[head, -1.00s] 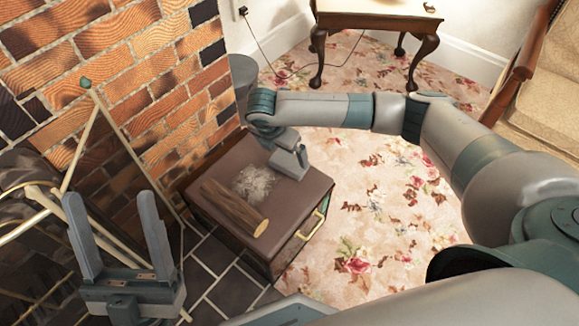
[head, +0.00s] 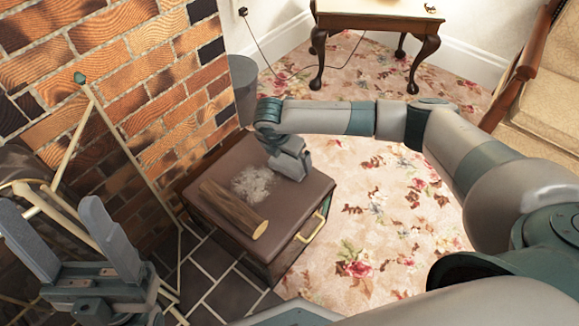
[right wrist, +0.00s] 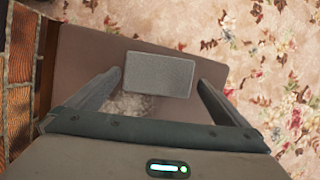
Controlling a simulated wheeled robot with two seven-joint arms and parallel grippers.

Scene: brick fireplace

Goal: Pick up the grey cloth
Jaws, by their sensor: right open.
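The grey cloth (right wrist: 158,74) shows in the right wrist view as a small flat grey rectangle over the brown top of a chest. My right gripper (right wrist: 160,80) is open, with one finger on each side of the cloth. I see a gap between each finger and the cloth. In the head view my right gripper (head: 292,164) is low over the chest's far right part, and I cannot make out the cloth there. My left gripper (head: 55,212) is open and empty at the lower left, away from the chest.
The brown chest (head: 290,205) also bears a wooden log (head: 232,208) and a pale ash patch (head: 253,183). The ash partly shows in the wrist view, just below the cloth. A brick wall (head: 130,75) stands at left. Flowered carpet (head: 385,200) lies free at right.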

